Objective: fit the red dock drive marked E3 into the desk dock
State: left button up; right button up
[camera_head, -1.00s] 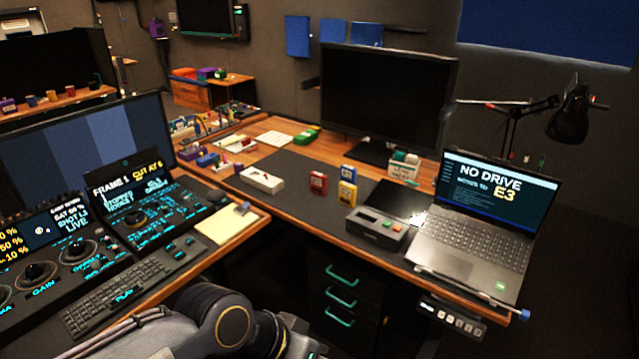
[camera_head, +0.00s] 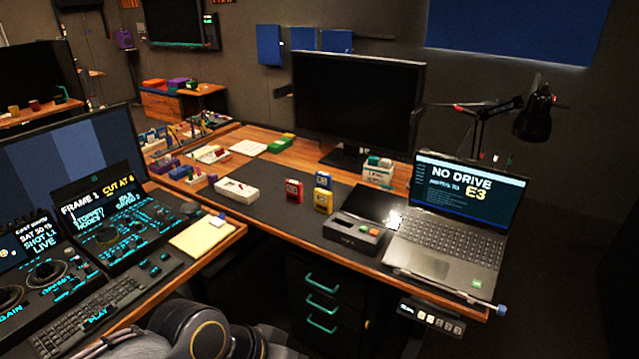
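A red drive (camera_head: 294,191) stands upright on the dark desk mat; its marking is too small to read for certain. A blue drive (camera_head: 323,180) and a yellow drive (camera_head: 323,202) stand just right of it. The laptop (camera_head: 462,205) screen reads "NO DRIVE" and "E3". Neither gripper is in view.
A white box (camera_head: 236,190) lies left of the drives. A large monitor (camera_head: 358,103) stands behind them. A control console (camera_head: 110,232) and keyboard fill the left. A lamp (camera_head: 535,112) rises behind the laptop. The mat around the red drive is clear in front.

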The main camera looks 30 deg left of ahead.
aim_at(342, 230)
jog(key=u, duration=1.25)
